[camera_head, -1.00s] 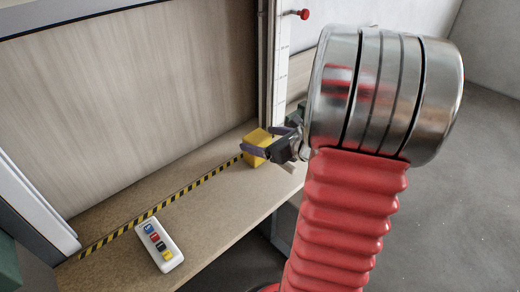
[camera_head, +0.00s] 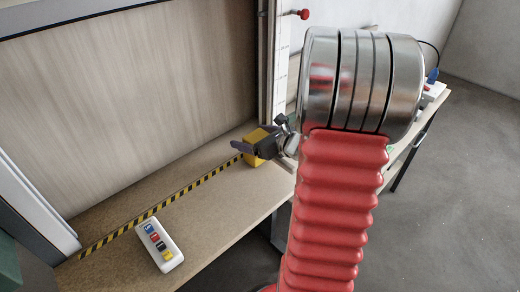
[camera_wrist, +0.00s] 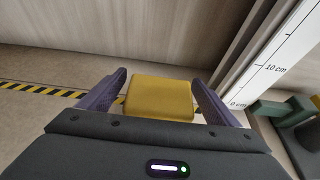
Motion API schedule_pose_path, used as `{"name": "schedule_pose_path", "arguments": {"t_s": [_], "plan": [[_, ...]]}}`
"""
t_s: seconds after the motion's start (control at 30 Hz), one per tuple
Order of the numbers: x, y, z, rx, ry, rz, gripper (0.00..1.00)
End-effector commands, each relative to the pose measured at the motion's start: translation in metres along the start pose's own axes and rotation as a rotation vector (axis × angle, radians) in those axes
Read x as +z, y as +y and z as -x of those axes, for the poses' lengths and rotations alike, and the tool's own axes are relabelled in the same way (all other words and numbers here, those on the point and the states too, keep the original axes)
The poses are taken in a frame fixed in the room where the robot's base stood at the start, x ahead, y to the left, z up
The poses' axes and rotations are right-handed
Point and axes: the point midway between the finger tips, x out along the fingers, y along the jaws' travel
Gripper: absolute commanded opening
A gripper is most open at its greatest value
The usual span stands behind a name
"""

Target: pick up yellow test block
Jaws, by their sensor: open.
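The yellow test block (camera_head: 254,137) sits on the wooden sill at the far right end of the striped tape, close to the upright frame. In the wrist view the block (camera_wrist: 160,97) lies between the two purple fingers of my gripper (camera_wrist: 158,92), with a small gap showing on each side. The gripper is open. In the head view my gripper (camera_head: 257,148) is at the block and partly covers it.
Black-yellow tape (camera_head: 160,206) runs along the sill. A white control box (camera_head: 158,245) with coloured buttons lies at the near left. A frame with a centimetre scale (camera_wrist: 265,68) stands right of the block. A green object (camera_wrist: 285,110) is at the right.

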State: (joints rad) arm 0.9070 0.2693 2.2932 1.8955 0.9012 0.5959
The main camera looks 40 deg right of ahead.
Motion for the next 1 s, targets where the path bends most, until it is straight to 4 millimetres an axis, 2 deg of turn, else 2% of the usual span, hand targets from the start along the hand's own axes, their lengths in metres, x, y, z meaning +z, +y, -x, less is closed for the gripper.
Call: {"name": "schedule_pose_path", "arguments": {"t_s": [0.4,1.0], "plan": [[-0.0001,0.0,0.0005,0.0,0.0,0.0,0.84],[-0.0001,0.0002,0.0004,0.0,0.0,0.0,0.41]]}}
